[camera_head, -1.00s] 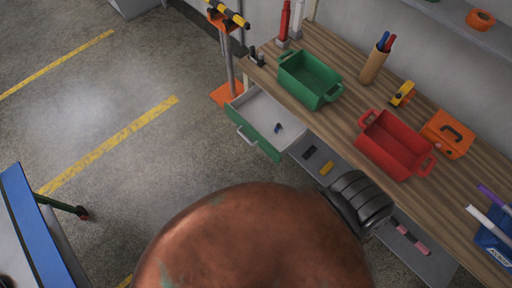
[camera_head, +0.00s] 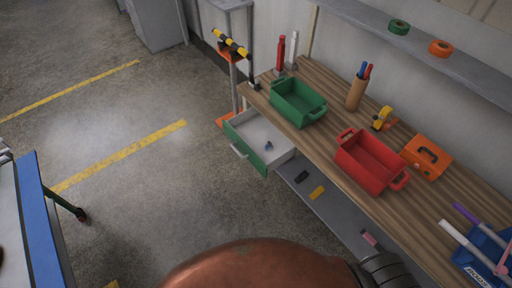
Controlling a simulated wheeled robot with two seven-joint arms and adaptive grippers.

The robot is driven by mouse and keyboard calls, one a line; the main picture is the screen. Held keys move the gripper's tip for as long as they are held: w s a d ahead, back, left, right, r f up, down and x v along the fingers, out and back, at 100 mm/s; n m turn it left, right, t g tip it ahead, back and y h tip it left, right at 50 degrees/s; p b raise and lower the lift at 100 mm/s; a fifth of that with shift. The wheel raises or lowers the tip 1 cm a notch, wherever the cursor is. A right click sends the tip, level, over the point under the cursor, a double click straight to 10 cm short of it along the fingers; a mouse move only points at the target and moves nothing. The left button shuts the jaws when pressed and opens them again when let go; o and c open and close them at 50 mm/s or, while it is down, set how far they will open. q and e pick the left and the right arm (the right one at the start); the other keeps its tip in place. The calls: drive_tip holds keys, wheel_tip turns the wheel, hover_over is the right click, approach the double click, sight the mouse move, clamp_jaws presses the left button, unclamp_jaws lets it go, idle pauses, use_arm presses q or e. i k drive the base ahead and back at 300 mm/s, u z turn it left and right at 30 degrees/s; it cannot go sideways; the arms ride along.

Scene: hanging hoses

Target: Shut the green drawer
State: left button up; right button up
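The green drawer (camera_head: 246,152) stands open under the left end of the wooden workbench. Its front is green with a pale handle (camera_head: 239,151), and its inside is light grey. Neither of my grippers shows in the head view. A large copper-coloured rounded part with a dark ribbed joint fills the bottom middle, apart from the drawer in the picture.
The workbench (camera_head: 330,131) holds a green bin (camera_head: 298,103), a red bin (camera_head: 368,163), an orange case (camera_head: 427,157) and a pen cup (camera_head: 356,93). A lower shelf (camera_head: 327,201) carries small items. Open floor lies left of the drawer. A blue-edged table (camera_head: 40,215) stands far left.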

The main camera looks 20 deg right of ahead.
sight(251, 132)
drive_tip(key=z, duration=0.4)
drive_tip(key=i, duration=1)
